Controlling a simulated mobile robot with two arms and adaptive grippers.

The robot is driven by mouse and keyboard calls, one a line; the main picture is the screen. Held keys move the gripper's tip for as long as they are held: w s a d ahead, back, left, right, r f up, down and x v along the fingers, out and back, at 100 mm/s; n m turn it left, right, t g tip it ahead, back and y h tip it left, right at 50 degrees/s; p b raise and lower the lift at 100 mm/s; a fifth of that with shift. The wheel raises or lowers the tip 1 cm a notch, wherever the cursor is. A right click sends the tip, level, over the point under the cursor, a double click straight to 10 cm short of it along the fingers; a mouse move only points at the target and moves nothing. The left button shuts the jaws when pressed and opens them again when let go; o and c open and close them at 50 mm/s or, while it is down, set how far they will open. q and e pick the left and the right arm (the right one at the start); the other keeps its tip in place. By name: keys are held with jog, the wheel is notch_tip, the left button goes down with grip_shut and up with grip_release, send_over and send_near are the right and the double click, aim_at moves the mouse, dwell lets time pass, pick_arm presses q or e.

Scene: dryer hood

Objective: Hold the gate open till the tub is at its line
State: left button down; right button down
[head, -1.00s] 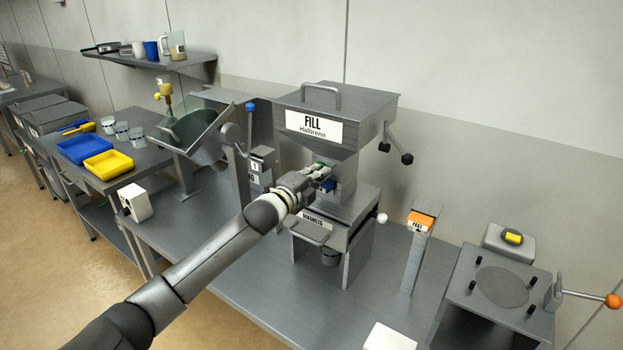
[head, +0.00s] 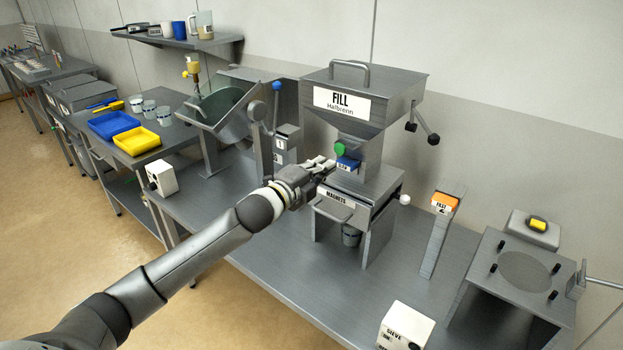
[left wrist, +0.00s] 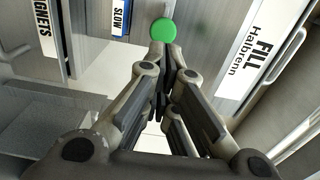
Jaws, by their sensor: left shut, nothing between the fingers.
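The hopper marked FILL Halbrenn (head: 372,88) stands on the bench. A round green knob (head: 339,147) is on its neck, above a blue piece (head: 348,163). The knob also shows in the left wrist view (left wrist: 163,31), beside a blue SLOW label (left wrist: 119,18). My left gripper (head: 328,165) is shut and empty, just below and left of the knob; its fingertips (left wrist: 165,62) point at it with no grip on it. A small tub (head: 351,236) with a dark blue band sits under the MAGNETS housing (head: 338,207). I cannot make out its line. My right gripper is out of view.
An orange-topped FAST post (head: 445,203) and a SIEVE box (head: 404,328) stand right of the hopper. A plate with black pegs (head: 524,270) is at far right. A tilted green pan (head: 222,108) and blue-knobbed lever (head: 276,87) are at left.

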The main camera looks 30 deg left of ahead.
pick_arm(q)
jog(key=s, duration=0.3)
jog(key=s+b, duration=0.1)
jog(key=shift+s+a+r, duration=0.3)
jog(key=shift+s, duration=0.05)
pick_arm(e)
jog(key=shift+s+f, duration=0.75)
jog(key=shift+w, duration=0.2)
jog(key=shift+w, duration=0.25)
